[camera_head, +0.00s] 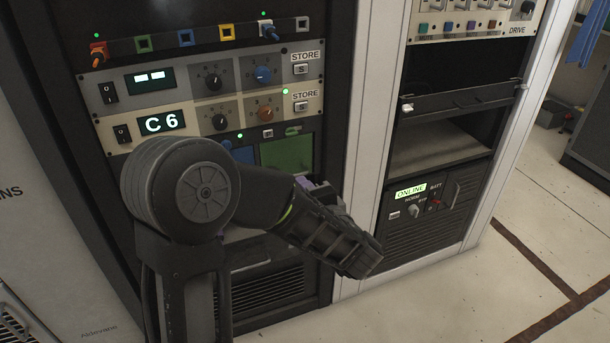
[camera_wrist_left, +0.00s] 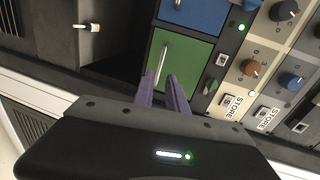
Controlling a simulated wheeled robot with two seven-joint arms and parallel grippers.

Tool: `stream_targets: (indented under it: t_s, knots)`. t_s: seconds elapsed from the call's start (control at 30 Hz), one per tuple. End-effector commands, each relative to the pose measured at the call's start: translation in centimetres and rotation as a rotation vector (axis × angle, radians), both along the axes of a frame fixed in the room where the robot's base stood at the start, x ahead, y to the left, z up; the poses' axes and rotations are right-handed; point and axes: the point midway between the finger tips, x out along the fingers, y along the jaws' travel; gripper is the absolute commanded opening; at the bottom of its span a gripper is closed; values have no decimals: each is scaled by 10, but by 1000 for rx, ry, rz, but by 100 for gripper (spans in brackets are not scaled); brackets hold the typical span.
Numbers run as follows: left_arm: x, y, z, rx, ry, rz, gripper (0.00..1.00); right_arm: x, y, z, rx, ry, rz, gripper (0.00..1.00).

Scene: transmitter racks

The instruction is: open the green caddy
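The green caddy (camera_head: 288,153) is a flat green front in the lower part of the rack in the head view, partly hidden behind my left arm. In the left wrist view the green caddy (camera_wrist_left: 192,62) shows a slim metal bar handle (camera_wrist_left: 163,62) along its left side. My left gripper (camera_wrist_left: 162,77) has purple fingers, slightly apart, in front of the green front near the lower end of the handle. I cannot tell whether they touch it. In the head view the left gripper (camera_head: 312,184) is mostly hidden by its own wrist. My right gripper is not in view.
A blue caddy (camera_wrist_left: 195,15) sits beside the green one. Knob panels with STORE buttons (camera_head: 301,69) are above. A white rack post (camera_head: 370,110) and an open bay (camera_head: 440,148) with an ONLINE unit (camera_head: 411,191) below it are to the right.

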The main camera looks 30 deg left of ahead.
Motion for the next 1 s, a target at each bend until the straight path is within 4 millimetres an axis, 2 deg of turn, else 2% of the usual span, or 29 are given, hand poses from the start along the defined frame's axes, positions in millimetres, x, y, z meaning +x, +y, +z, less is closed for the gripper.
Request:
stream_targets:
  t_s: [0.47,1.0]
  knots:
    - [3,3,-3,15,23,-7,17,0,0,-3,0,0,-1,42]
    - [42,59,-16,14,22,-8,17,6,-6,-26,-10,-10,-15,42]
